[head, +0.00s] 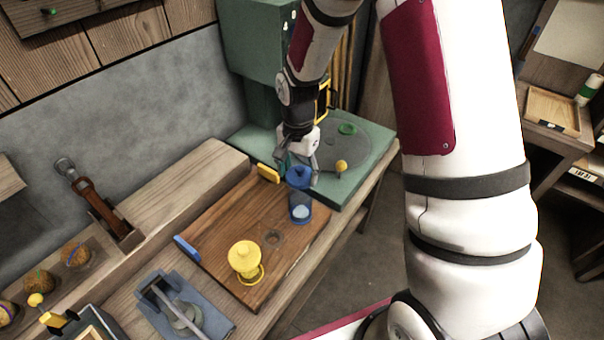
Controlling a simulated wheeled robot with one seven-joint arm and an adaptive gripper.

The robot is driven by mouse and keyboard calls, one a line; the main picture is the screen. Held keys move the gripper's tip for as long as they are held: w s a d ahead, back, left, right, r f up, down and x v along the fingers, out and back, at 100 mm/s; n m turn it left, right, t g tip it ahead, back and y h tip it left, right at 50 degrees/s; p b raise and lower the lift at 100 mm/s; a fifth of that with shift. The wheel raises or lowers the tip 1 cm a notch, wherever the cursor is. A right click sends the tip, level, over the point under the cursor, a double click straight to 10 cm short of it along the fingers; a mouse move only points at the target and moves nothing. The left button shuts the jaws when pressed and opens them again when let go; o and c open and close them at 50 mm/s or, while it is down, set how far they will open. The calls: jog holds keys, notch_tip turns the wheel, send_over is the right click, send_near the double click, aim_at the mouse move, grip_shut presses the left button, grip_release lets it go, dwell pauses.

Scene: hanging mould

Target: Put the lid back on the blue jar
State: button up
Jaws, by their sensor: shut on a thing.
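The blue jar (300,210) is a see-through blue cylinder standing upright near the right edge of a wooden tray (215,227). Something pale shows inside it. The blue lid (299,178) is in line with the top of the jar. My gripper (299,168) points down there, shut on the blue lid, its fingers partly hiding the top of it. I cannot tell whether the lid touches the jar's rim or hangs just above it.
Behind is a green machine base (375,150) with a green ring (347,129) and a yellow ball (341,165). A blue-grey clamp-like device (180,310) lies in front.

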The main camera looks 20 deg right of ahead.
jog(key=shift+w+f+b, duration=0.15)
jog(key=shift+f+b, duration=0.25)
jog(key=shift+f, duration=0.4)
jog(key=shift+f+b, duration=1)
jog(key=shift+f, duration=1.4)
jog(key=shift+f, duration=0.15)
jog(key=o, duration=0.9)
jog(key=o, duration=0.4)
jog(key=shift+r+p, duration=1.6)
jog(key=shift+r, duration=1.95)
